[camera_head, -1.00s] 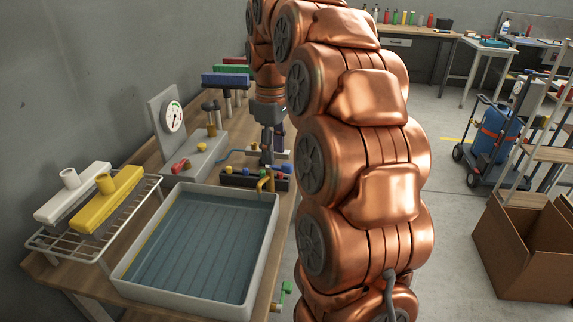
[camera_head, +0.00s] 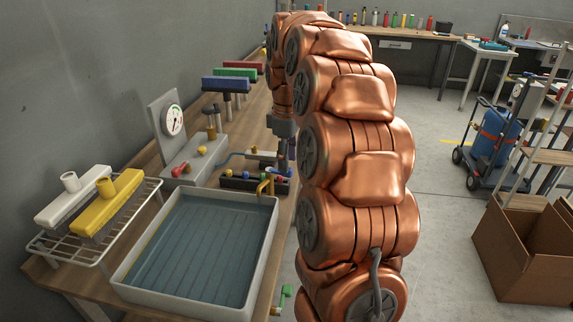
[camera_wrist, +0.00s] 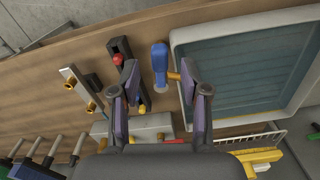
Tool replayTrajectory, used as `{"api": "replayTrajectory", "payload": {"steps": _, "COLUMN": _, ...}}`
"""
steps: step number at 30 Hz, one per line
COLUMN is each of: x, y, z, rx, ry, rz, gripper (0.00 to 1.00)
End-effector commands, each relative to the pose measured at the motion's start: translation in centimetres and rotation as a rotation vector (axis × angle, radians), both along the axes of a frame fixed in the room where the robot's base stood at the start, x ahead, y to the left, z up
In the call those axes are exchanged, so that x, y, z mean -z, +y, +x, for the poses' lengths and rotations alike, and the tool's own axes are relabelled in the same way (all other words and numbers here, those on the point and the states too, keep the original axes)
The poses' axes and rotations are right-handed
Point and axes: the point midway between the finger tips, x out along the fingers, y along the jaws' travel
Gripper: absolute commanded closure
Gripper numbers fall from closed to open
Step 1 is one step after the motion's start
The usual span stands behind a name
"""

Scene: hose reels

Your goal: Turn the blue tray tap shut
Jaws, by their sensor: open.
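The blue tray tap (camera_wrist: 160,60) shows in the wrist view beside the water tray's (camera_wrist: 180,58) edge, as a blue handle with brass parts. The tray (camera_head: 235,295) is white-rimmed and holds water in the head view, where a brass spout (camera_head: 265,188) stands at its far right corner. My gripper (camera_wrist: 160,77) is open, with its two fingers apart on either side of the blue handle in the wrist view. I cannot tell whether a finger touches it. In the head view my arm partly hides this area.
A dark bar with coloured knobs (camera_wrist: 124,70) lies close left of the tap. A grey box with a gauge (camera_head: 173,120) and coloured blocks on posts (camera_head: 226,83) stand farther along the bench. A wire rack (camera_head: 55,247) with yellow and white heads is left of the tray.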

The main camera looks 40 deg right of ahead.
Motion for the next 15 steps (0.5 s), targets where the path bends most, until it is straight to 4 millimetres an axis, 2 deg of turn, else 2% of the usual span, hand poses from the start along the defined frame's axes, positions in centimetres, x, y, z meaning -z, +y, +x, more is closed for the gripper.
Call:
{"api": "replayTrajectory", "payload": {"steps": 6, "x": 1.9, "y": 0.1, "z": 0.0, "rx": -0.001, "ry": 0.003, "rz": 0.002, "gripper": 0.54}}
{"api": "replayTrajectory", "payload": {"steps": 15, "x": 2.7, "y": 0.0, "z": 0.1, "rx": 0.0, "ry": -0.002, "rz": -0.001, "gripper": 0.54}}
